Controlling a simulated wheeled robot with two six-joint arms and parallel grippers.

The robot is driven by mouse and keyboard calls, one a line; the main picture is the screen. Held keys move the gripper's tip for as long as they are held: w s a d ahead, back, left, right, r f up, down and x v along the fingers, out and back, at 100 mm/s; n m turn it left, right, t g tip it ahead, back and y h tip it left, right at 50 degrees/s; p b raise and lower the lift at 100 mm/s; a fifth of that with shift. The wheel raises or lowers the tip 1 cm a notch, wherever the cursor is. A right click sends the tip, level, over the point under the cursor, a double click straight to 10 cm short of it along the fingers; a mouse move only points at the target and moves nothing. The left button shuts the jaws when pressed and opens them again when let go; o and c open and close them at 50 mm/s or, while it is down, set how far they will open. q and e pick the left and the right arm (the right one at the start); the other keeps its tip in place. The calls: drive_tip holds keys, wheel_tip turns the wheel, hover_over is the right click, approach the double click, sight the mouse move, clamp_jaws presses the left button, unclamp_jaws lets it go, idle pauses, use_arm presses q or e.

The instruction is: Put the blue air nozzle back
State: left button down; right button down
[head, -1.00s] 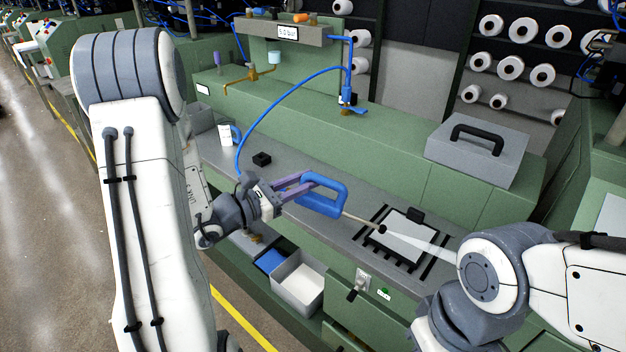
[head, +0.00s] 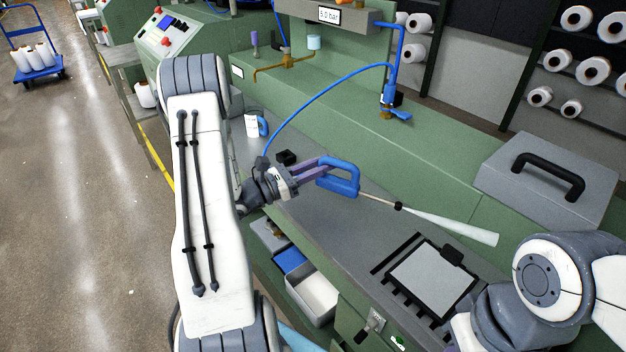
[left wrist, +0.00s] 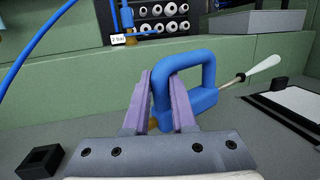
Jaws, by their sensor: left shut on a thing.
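My left gripper (head: 318,174) is shut on the blue handle of the air nozzle (head: 352,186) and holds it above the grey bench. The nozzle's thin metal stem points right and ends in a dark tip, with a pale cone-shaped stretch beyond it. In the left wrist view, the purple fingers (left wrist: 160,100) close around the near side of the blue loop handle (left wrist: 205,97). A blue hose (head: 320,100) arches from near the gripper up to the regulator (head: 390,98). My right arm shows at lower right; its gripper is out of view.
A small black block with a square recess (left wrist: 40,160) sits on the bench (head: 400,240). A white-faced plate (head: 435,280) lies at the right. A grey case (head: 545,185) stands on the green ledge. A white bin (head: 318,297) is below the bench front.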

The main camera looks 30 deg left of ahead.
use_arm(q)
drive_tip(key=a+f, duration=0.2)
drive_tip(key=a, duration=0.1)
drive_tip(key=shift+w, duration=0.1)
drive_tip(key=shift+f, duration=1.9)
drive_tip(key=shift+f, duration=0.1)
drive_tip(key=c, duration=0.7)
unclamp_jaws()
drive_tip(key=shift+b, duration=0.3)
drive_tip(key=shift+c, duration=0.2)
